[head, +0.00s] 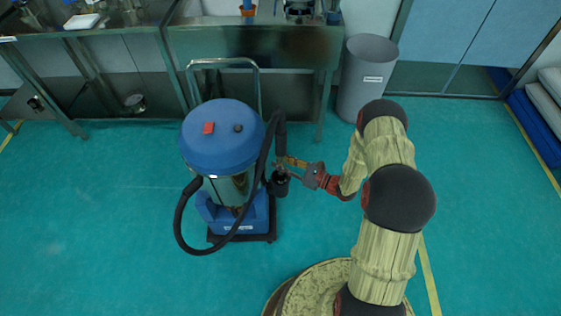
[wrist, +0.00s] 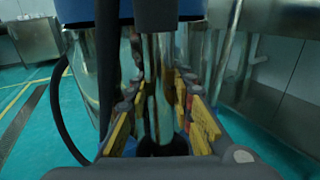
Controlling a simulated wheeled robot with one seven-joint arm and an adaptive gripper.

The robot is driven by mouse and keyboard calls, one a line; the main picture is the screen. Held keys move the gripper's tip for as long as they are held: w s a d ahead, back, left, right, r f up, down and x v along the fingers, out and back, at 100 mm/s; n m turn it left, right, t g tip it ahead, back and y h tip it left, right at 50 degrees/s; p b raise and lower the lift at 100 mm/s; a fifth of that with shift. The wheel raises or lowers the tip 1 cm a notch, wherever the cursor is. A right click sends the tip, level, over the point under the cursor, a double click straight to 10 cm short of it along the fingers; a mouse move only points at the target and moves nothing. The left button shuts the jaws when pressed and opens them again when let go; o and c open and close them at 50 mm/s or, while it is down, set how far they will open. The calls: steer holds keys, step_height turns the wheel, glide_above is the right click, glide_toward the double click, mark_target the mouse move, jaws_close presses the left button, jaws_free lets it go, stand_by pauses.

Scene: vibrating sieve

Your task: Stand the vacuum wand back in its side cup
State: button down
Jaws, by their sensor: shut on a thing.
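The blue-lidded vacuum (head: 222,140) stands on its dark base in front of the metal bench. Its wand (head: 281,135) is upright at the vacuum's right side, with a black top and hose. My gripper (head: 284,163) is shut on the wand's metal tube from the right. The black side cup (head: 280,187) is right below the gripper. In the wrist view the wand's metal tube (wrist: 158,85) runs down between the yellow finger pads of my gripper (wrist: 160,122). Its lower end meets a dark round shape, probably the cup. How deep it sits is hidden.
A black hose (head: 180,225) loops around the vacuum's front. A grey bin (head: 366,80) stands behind my arm at the right. A metal bench (head: 265,45) runs along the back. The green floor is clear left of the vacuum and in front of it.

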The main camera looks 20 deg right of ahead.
steer(key=c, duration=1.5)
jaws_free()
steer(key=v, duration=1.2)
